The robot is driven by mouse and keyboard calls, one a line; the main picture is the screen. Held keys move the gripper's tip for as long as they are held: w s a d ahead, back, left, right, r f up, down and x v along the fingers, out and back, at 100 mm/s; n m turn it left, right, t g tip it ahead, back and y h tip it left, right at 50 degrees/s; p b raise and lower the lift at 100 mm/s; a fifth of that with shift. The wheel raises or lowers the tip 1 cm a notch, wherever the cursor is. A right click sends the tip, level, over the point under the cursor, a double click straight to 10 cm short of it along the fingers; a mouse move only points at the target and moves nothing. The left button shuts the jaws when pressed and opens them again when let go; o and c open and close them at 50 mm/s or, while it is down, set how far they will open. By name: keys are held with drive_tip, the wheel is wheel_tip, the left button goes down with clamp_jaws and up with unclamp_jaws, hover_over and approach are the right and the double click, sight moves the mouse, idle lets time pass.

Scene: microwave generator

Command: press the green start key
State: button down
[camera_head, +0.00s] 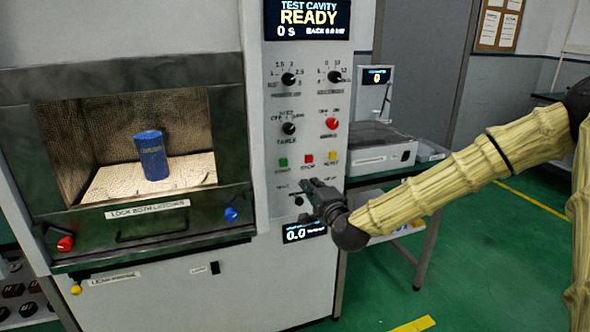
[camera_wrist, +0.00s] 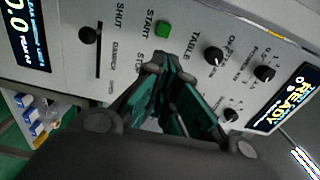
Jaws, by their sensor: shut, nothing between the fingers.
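The green start key (camera_head: 283,162) is a small square button on the grey control panel, at the left of a row of three keys. In the wrist view the start key (camera_wrist: 162,28) shows at the top middle, with the word START beside it. My gripper (camera_head: 308,190) is shut and empty in front of the panel, below and right of the start key. In the wrist view the tips of my gripper (camera_wrist: 164,68) lie just below the start key in the picture and seem apart from it. The red stop key (camera_head: 308,158) is hidden behind the fingers in the wrist view.
A yellow key (camera_head: 331,157), a red knob (camera_head: 331,123) and several black dials sit near the start key. The display (camera_head: 307,19) reads READY and 0 S. A blue cylinder (camera_head: 151,156) stands in the cavity at left. A side table (camera_head: 378,146) stands behind.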

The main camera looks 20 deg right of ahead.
idle(0.3)
drive_tip(key=p, duration=0.2)
approach(290, 161)
drive_tip(key=w, duration=0.4)
drive_tip(key=shift+w, duration=0.85)
drive_tip(key=shift+w+b, duration=0.1)
drive_tip(key=shift+b, duration=0.2)
